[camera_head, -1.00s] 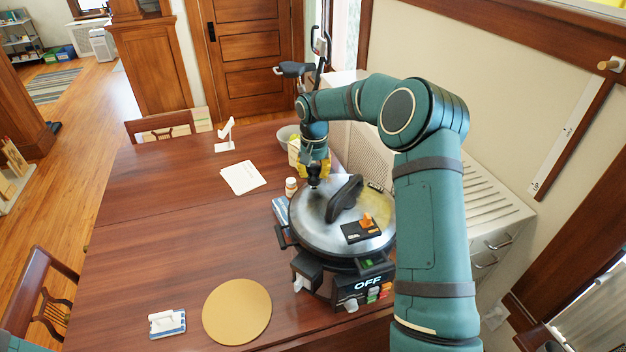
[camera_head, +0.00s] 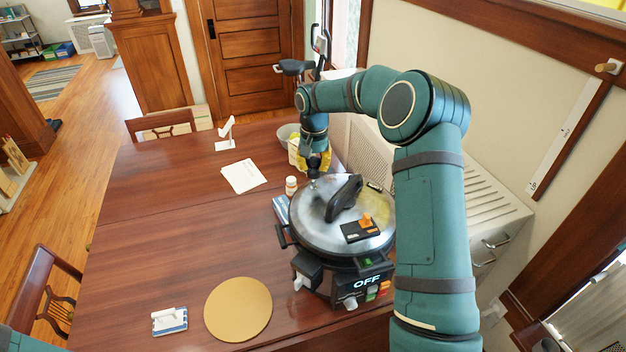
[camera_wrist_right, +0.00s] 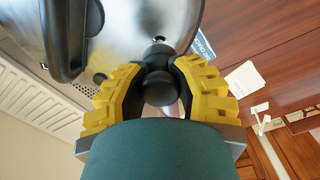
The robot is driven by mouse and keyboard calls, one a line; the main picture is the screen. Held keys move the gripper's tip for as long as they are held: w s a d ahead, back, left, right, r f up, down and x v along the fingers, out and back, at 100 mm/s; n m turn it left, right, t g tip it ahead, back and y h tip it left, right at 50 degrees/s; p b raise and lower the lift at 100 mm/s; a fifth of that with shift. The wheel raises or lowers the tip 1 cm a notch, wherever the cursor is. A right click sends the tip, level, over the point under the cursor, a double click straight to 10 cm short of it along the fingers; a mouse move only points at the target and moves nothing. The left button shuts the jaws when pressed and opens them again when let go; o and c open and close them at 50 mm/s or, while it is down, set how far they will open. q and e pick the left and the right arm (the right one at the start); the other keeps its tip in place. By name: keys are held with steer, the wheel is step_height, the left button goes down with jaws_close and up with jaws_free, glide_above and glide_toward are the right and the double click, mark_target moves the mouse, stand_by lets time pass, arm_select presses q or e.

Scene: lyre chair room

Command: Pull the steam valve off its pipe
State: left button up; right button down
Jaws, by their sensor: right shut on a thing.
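The pressure cooker (camera_head: 328,222) stands on the table with its metal lid and black handle (camera_head: 344,198). My right gripper (camera_head: 316,166) reaches down over the far left part of the lid. Its yellow fingers are shut on the black steam valve (camera_wrist_right: 158,88), whose rounded knob shows between the fingertips in the right wrist view. A small metal pipe fitting (camera_wrist_right: 158,40) shows on the lid just beyond the valve. I cannot tell whether the valve still touches it. My left gripper is out of view.
A small bottle (camera_head: 291,186) and a blue-white box (camera_head: 281,210) stand left of the cooker. A bowl (camera_head: 287,133) is behind my right gripper. A round tan mat (camera_head: 238,309), papers (camera_head: 243,176) and a small white-blue item (camera_head: 170,320) lie on the table (camera_head: 170,240), otherwise clear at left.

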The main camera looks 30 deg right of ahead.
mark_target(314, 159)
steer(key=shift+r, duration=0.1)
steer(key=shift+r, duration=1.45)
